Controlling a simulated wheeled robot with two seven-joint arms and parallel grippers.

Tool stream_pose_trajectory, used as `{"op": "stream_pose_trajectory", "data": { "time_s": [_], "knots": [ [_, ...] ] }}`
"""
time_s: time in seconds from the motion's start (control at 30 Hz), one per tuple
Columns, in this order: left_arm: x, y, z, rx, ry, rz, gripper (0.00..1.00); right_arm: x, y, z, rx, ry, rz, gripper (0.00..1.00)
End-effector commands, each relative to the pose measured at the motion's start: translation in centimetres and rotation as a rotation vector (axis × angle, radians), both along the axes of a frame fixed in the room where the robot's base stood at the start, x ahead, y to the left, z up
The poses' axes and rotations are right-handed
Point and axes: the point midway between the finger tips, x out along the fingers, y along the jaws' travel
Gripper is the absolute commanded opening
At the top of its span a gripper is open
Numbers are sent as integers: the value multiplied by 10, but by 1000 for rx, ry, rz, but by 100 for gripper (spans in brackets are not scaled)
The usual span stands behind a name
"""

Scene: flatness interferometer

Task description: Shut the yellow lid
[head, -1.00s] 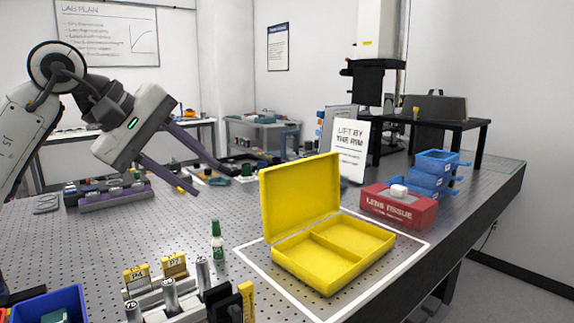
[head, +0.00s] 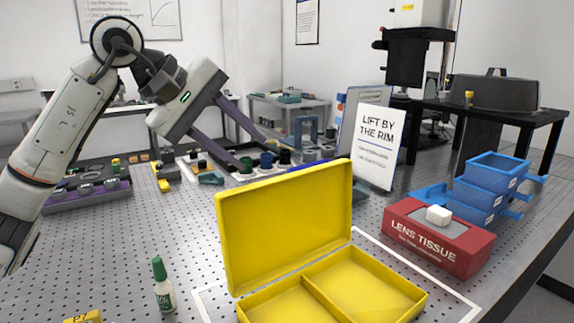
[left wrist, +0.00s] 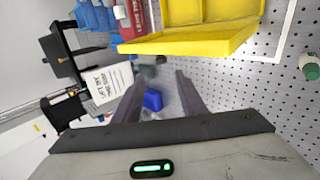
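The yellow lid (head: 285,222) stands raised, leaning slightly back, at the rear of the yellow box (head: 368,285). The box is open and shows two empty compartments. Its front is cut off by the lower picture edge. The lid also shows in the left wrist view (left wrist: 190,46), at the top. My left gripper (head: 252,152) is open and empty, its two purple-grey fingers apart. In the head view it appears above and behind the lid's upper edge, touching nothing that I can see. My right gripper is not in view.
A "Lift by the rim" sign (head: 372,148) stands behind the box. A red lens tissue box (head: 438,238) and blue stacked trays (head: 490,188) are to the right. A small green-capped bottle (head: 164,290) stands left of the box. Perforated tabletop between is clear.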

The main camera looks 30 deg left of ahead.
Motion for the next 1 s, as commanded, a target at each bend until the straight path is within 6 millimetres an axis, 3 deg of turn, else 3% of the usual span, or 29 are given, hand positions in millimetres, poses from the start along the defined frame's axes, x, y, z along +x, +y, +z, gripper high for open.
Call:
{"op": "stream_pose_trajectory", "data": {
  "time_s": [0.5,0.93,1.0],
  "knots": [
    [52,-29,-61,0,3,-1,38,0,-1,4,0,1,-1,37],
    [59,-32,-68,1,1,-1,38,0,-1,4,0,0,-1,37],
    [59,-32,-68,1,1,-1,26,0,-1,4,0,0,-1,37]
  ]
}}
